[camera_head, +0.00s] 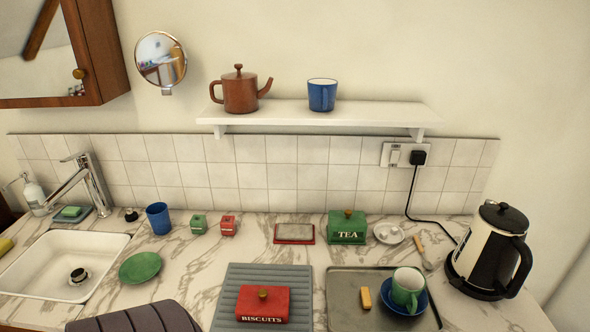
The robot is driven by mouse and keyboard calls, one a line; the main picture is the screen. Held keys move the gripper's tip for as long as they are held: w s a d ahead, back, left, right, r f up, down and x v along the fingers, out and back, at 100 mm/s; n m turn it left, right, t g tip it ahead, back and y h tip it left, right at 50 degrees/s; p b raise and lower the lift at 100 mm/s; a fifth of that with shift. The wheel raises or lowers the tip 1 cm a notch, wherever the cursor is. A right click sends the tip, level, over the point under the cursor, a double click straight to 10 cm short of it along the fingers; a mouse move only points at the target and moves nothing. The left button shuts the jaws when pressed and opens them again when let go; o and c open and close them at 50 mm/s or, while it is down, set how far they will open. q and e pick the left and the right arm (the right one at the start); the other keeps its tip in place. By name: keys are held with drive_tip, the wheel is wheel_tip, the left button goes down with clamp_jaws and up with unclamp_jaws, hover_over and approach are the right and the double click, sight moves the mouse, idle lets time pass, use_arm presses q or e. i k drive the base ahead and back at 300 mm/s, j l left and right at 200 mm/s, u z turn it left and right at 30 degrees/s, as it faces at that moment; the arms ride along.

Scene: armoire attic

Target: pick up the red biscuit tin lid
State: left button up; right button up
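The red biscuit tin lid (263,308) lies on a grey ridged mat (232,285) at the front middle of the counter. It is a red block shape with a gold knob on top and the word BISCUITS on its front. A low red-rimmed rectangular piece with a pale middle (294,233) lies behind the mat; I cannot tell if it is the tin's base. Neither of my grippers is in view.
A green TEA tin (347,228) stands behind. To the right, a dark tray (350,312) holds a green cup (405,288) on a blue saucer and a yellow block. A kettle (492,250) stands at far right, a sink (62,262) at left, a green plate (140,267) between.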

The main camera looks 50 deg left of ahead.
sight(263, 304)
drive_tip(key=u, duration=1.6)
